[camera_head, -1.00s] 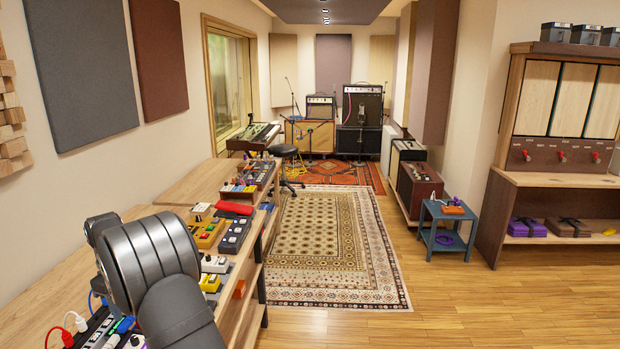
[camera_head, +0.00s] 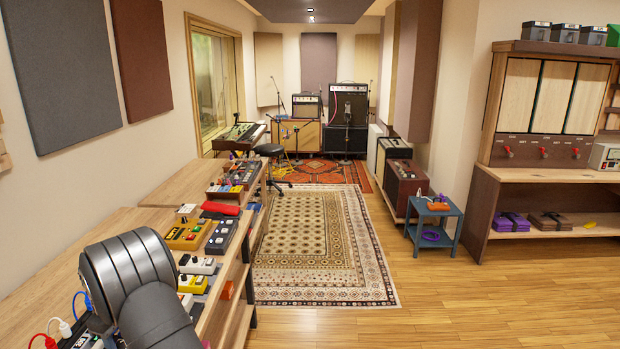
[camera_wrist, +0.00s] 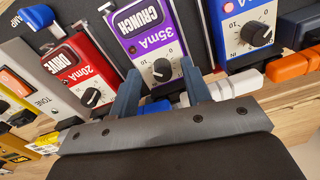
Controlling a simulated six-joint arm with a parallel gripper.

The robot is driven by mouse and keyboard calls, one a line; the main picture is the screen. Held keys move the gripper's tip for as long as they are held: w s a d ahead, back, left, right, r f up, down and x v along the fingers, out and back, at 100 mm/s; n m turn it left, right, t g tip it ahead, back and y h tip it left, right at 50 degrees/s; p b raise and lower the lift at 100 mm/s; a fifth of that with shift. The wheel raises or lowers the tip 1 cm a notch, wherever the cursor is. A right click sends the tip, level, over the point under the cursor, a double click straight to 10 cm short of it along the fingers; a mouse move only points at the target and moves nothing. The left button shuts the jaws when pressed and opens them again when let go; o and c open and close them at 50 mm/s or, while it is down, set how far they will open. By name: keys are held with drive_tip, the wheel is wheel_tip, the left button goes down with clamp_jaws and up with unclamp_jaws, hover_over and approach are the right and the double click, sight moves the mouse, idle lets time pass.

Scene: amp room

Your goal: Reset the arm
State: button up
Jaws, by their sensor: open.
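My gripper (camera_wrist: 160,97) shows in the wrist view with its two blue-grey fingers apart and nothing held between them. It is over the near edge of a pedal board. Whether the fingers touch anything is unclear. In the head view my arm covers the near left of the bench, and the gripper is hidden.
The long wooden bench (camera_head: 110,237) carries several pedals, including a yellow one (camera_head: 185,236), and a red cloth-like item (camera_head: 220,208). A blue side table (camera_head: 434,216) and a brown shelf unit (camera_head: 490,173) stand to the right. The patterned rug (camera_head: 315,240) and floor are clear.

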drive_tip(key=o, duration=0.3)
drive_tip(key=shift+r, duration=0.4)
drive_tip(key=o, duration=0.8)
wheel_tip(320, 180, up, 6)
drive_tip(key=d, duration=0.1)
drive_tip(key=shift+d+n, duration=0.3)
drive_tip(key=shift+o, duration=0.2)
drive_tip(key=s+d+r+n, duration=0.1)
drive_tip(key=d+r, duration=0.3)
drive_tip(key=r, duration=0.6)
drive_tip(key=shift+r+t, duration=0.2)
drive_tip(key=shift+t, duration=0.2)
wheel_tip(320, 180, down, 10)
drive_tip(key=shift+w+r, duration=0.15)
drive_tip(key=shift+r, duration=0.1)
wheel_tip(320, 180, up, 10)
drive_tip(key=shift+s, duration=0.2)
drive_tip(key=shift+c, duration=0.4)
